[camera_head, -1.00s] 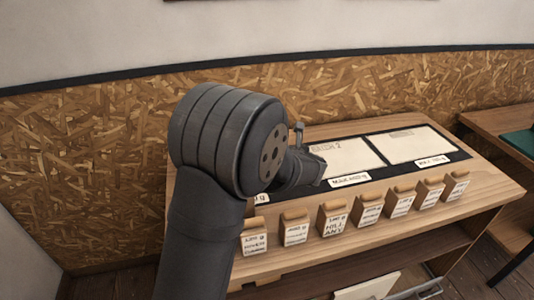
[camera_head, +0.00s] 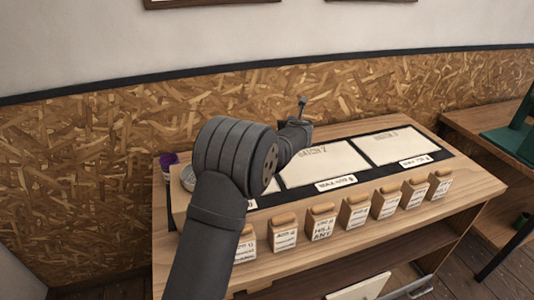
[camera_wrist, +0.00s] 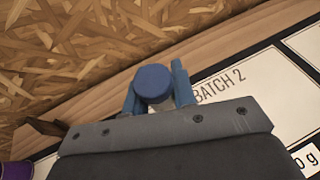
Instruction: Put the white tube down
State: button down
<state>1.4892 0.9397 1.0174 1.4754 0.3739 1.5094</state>
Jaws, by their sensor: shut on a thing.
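In the wrist view, my gripper (camera_wrist: 156,88) is shut on the tube, with one blue finger on each side of it. The tube's round blue cap (camera_wrist: 153,83) faces the camera. Only a sliver of pale body shows below it, and the rest is hidden. The gripper and tube are over the back part of the bench, near the BATCH 2 panel (camera_wrist: 240,92). In the head view my arm hides the fingers and the tube. I cannot tell whether the tube touches the bench.
The wooden bench (camera_head: 470,190) has white panels, including BATCH 2 (camera_head: 325,165) and BATCH 3 (camera_head: 400,147). A purple cup (camera_head: 168,161) stands at the left end. A chipboard wall (camera_head: 100,170) rises behind.

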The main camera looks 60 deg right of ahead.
jog(key=shift+w+d+f, duration=0.55)
jog(key=shift+w+f, duration=1.25)
jog(key=shift+w, duration=0.1)
jog(key=shift+w+d+f, duration=0.55)
jog(key=shift+w+f, duration=1.3)
jog(key=shift+w, duration=0.1)
jog(key=shift+w+d+f, duration=0.55)
jog(key=shift+w+f, duration=1.25)
jog(key=shift+w, duration=0.1)
jog(key=shift+f, duration=0.15)
jog(key=c, duration=1.2)
grip_release()
